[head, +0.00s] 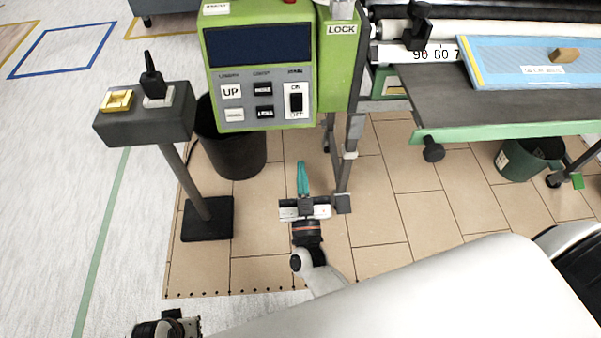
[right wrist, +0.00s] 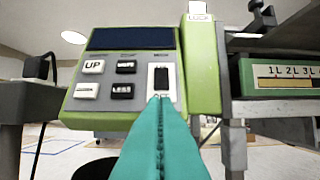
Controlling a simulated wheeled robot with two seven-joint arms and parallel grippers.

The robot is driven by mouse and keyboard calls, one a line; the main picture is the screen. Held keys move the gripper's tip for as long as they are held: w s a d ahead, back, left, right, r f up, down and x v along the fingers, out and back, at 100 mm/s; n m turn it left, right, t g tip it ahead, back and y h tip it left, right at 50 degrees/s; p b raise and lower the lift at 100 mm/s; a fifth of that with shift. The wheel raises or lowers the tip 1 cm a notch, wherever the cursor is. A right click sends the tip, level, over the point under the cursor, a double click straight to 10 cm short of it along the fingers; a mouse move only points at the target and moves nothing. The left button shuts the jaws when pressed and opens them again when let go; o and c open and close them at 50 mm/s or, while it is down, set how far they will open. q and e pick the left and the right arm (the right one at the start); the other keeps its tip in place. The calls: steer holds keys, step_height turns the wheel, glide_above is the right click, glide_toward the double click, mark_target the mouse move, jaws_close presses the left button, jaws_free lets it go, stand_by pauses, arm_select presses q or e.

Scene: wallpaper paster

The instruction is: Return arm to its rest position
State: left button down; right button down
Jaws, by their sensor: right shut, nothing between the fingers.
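My right gripper (head: 303,165) has teal fingers pressed together with nothing between them. In the head view it points away from me, below the green control panel (head: 207,60) and over the tiled floor. In the right wrist view the shut fingers (right wrist: 160,100) overlap the lower edge of the panel (right wrist: 190,120), just below the black ON switch (right wrist: 161,78). I cannot tell how far the tips are from the panel. Only a dark, round part of what seems to be my left arm shows at the bottom left of the head view; its fingers are out of frame.
A small stand (head: 140,125) with a yellow item and black lever is left of the panel. A black bin (head: 236,155) is below the panel. The paster's metal leg (head: 345,165) is close right of my gripper. A green-edged table (head: 500,133) extends right.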

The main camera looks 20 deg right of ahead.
steer(key=shift+w, duration=0.1)
stand_by(0.4)
